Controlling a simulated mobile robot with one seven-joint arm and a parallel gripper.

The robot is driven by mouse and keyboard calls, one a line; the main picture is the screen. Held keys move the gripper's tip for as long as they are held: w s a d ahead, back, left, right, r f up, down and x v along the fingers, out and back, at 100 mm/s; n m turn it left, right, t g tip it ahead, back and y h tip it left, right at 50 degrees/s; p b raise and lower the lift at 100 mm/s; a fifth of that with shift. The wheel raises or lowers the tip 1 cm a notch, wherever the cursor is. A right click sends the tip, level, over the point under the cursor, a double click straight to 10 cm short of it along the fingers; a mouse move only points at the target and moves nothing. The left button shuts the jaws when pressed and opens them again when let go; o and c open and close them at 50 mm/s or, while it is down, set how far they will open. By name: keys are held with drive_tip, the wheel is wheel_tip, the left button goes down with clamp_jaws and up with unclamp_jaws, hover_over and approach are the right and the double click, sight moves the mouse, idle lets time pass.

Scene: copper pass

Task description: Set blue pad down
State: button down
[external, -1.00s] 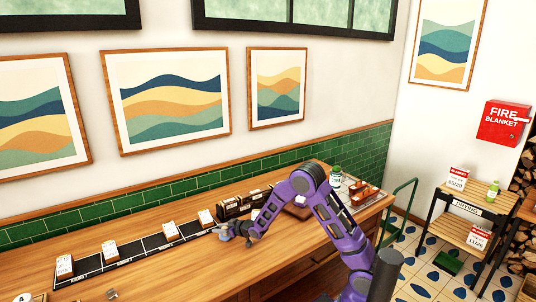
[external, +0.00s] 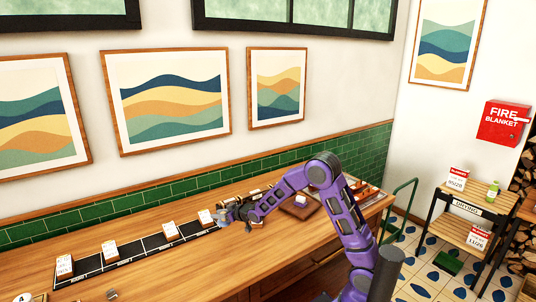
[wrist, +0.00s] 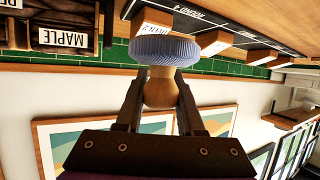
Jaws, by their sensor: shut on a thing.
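The blue pad (wrist: 167,48) is a round, ribbed, pale blue disc on a short wooden knob (wrist: 158,90), in the wrist view. My gripper (wrist: 160,76) is shut on the knob, with one finger on each side of it. The pad sits beyond the fingertips, and no surface shows touching it there. In the external view my gripper (external: 226,215) is over the wooden counter, beside the right end of the black strip (external: 152,243).
Dark holders, one labelled MAPLE (wrist: 62,39), stand near the green tiles. A brown square item (external: 299,206) lies right of my forearm. The front counter is largely clear.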

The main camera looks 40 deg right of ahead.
wheel_tip(320, 180, up, 2)
drive_tip(key=shift+d+r, duration=0.1)
drive_tip(key=shift+s+d+r+n+g+y+p, duration=0.2)
drive_tip(key=shift+s+r+n+g+y+p, duration=0.1)
drive_tip(key=shift+s+r+n+y, duration=0.25)
drive_tip(key=shift+s+n+y, duration=0.25)
drive_tip(key=s+f+n+g+y+p, duration=0.15)
drive_tip(key=s+n+g+y, duration=0.45)
drive_tip(key=s, duration=0.9)
drive_tip(key=shift+n+g+h, duration=0.4)
drive_tip(key=shift+n, duration=0.1)
drive_tip(key=f, duration=0.1)
drive_tip(key=f+b, duration=0.1)
drive_tip(key=f, duration=0.3)
drive_tip(key=shift+a+f+b, duration=0.1)
drive_tip(key=shift+a+b, duration=0.2)
drive_tip(key=shift+b, duration=0.05)
drive_tip(key=shift+f+b, duration=0.55)
drive_tip(key=shift+f, duration=1.6)
